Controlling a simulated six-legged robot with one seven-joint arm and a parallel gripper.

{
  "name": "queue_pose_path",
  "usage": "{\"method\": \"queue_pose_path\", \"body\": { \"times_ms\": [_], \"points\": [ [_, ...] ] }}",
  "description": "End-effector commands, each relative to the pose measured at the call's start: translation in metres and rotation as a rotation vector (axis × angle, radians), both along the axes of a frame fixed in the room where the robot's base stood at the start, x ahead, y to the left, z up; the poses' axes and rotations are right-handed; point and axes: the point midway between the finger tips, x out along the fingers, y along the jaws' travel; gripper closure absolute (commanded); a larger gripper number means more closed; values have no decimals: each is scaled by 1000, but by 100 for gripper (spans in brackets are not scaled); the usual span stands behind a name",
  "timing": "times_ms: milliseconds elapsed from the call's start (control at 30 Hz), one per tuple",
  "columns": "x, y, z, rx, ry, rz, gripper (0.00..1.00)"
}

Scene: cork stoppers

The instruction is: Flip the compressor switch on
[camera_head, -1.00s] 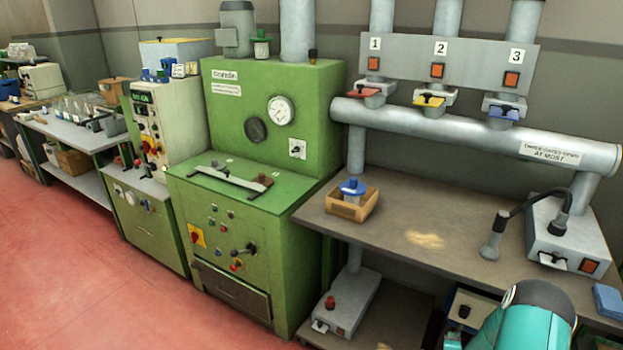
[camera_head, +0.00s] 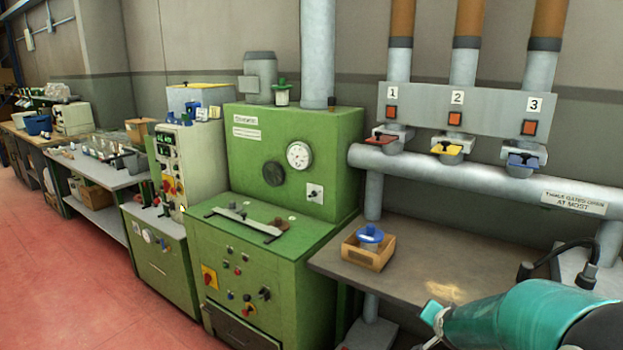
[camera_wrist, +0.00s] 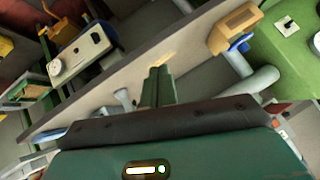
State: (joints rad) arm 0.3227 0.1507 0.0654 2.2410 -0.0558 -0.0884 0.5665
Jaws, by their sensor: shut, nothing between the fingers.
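My gripper (camera_wrist: 158,76) shows in the wrist view with its two fingers together and nothing between them. It points out past the bench edge and touches nothing that I can make out. In the head view my teal arm reaches in from the lower right; the fingers do not show there. No switch is legibly marked as the compressor's. A pale box (camera_wrist: 82,52) with a black knob and a round dial shows in the wrist view, apart from the fingers. The green machine (camera_head: 290,150) carries a small white-plated switch (camera_head: 315,193) on its upper front.
The brown bench (camera_head: 410,255) holds a wooden tray (camera_head: 367,254) with a blue-topped object. A grey pipe (camera_head: 450,180) runs above it, below three numbered gates with red switches (camera_head: 455,118). The red floor (camera_head: 90,290) at left is clear.

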Motion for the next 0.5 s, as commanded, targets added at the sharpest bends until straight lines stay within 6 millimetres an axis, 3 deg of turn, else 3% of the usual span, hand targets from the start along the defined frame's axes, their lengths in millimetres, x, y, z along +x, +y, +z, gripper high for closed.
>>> {"method": "queue_pose_path", "body": {
  "times_ms": [33,200,500],
  "points": [
    [-11,12,17,-23,18,35,100],
    [-53,47,57,-95,103,153,100],
    [-146,99,105,-200,241,375,100]
  ]
}}
